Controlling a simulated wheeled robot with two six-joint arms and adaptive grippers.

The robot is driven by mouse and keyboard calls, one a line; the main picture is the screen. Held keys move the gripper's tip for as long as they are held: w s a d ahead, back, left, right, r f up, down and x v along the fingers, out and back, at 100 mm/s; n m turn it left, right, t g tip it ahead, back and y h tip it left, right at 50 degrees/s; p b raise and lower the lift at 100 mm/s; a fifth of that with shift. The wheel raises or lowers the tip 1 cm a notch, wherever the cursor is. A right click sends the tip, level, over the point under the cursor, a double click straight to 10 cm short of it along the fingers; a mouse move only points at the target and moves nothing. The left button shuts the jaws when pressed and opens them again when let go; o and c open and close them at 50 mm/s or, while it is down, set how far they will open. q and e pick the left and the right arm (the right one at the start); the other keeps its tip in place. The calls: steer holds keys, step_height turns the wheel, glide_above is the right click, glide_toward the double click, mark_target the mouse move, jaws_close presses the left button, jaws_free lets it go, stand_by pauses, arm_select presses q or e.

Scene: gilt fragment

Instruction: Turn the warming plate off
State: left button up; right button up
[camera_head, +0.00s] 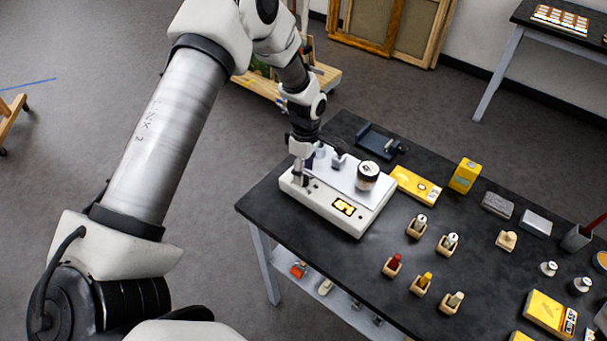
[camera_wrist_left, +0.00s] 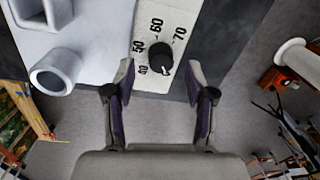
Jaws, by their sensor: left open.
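A small light mark shows on the knob's lower right edge. My left gripper (camera_head: 301,178) is over the plate's left front part and hides some of it. In the left wrist view the left gripper (camera_wrist_left: 160,92) is open and empty, its fingertips just short of the knob on either side. My right gripper is not in view.
A dark-lidded jar (camera_head: 368,176) stands on the plate. White hollow fittings (camera_wrist_left: 52,75) stand close left of the knob in the wrist view. A yellow box (camera_head: 416,184) lies right of the plate. Several small wooden holders (camera_head: 416,227) stand farther right on the black table (camera_head: 350,258).

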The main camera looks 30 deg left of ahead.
arm_select(q)
step_height(320, 180, up, 10)
steer(key=shift+w, duration=0.3)
steer(key=shift+s+f, duration=0.1)
steer(key=shift+f, duration=0.05)
